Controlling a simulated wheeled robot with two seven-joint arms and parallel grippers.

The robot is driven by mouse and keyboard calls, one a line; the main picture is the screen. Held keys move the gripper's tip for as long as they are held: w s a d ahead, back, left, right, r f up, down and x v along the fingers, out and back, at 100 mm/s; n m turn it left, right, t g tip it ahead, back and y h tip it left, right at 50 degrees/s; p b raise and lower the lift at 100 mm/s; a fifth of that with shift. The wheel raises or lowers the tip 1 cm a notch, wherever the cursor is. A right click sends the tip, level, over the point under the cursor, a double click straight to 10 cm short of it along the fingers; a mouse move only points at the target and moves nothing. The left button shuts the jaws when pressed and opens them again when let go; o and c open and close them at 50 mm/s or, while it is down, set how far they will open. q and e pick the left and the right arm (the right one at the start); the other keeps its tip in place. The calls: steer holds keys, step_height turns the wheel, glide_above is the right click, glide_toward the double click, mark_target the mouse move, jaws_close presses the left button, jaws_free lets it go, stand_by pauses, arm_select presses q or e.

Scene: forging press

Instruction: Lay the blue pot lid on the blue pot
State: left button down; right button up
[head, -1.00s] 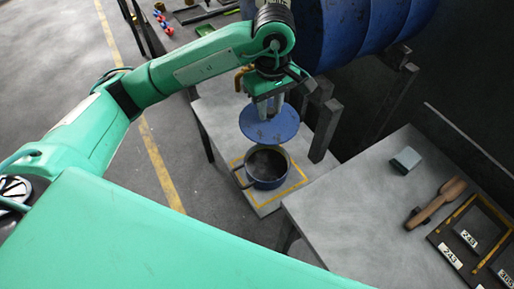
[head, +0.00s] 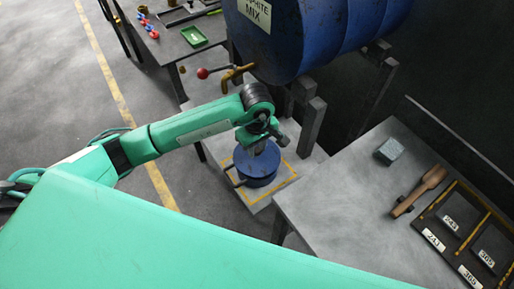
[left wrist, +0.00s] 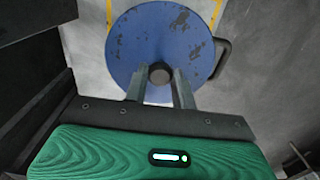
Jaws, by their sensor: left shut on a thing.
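The blue pot (head: 262,181) stands on the low grey table inside a yellow outline, with a dark handle at its left. The blue pot lid (head: 244,162) is over the pot's mouth and looks level; whether it touches the rim all round I cannot tell. My left gripper (head: 260,149) is above the lid, shut on its dark knob. In the left wrist view the worn blue lid (left wrist: 165,35) hides most of the pot, and the fingers (left wrist: 160,80) are on either side of the knob. The pot's handle (left wrist: 222,58) shows at the right. My right gripper is not in view.
A large blue drum (head: 310,35) with a brass tap (head: 238,76) is behind the pot. Dark posts (head: 311,125) stand close to its right. The right table (head: 335,195) holds a grey-green block (head: 389,149), a wooden-handled tool (head: 420,190) and a labelled tray.

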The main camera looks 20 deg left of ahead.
arm_select(q)
steer(key=shift+f, duration=0.8)
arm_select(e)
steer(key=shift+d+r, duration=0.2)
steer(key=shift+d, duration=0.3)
arm_select(q)
steer(key=shift+f, duration=0.15)
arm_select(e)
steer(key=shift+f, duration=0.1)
arm_select(q)
steer(key=shift+f, duration=0.1)
steer(key=c, duration=1.1)
jaws_free()
steer(key=shift+c, duration=0.2)
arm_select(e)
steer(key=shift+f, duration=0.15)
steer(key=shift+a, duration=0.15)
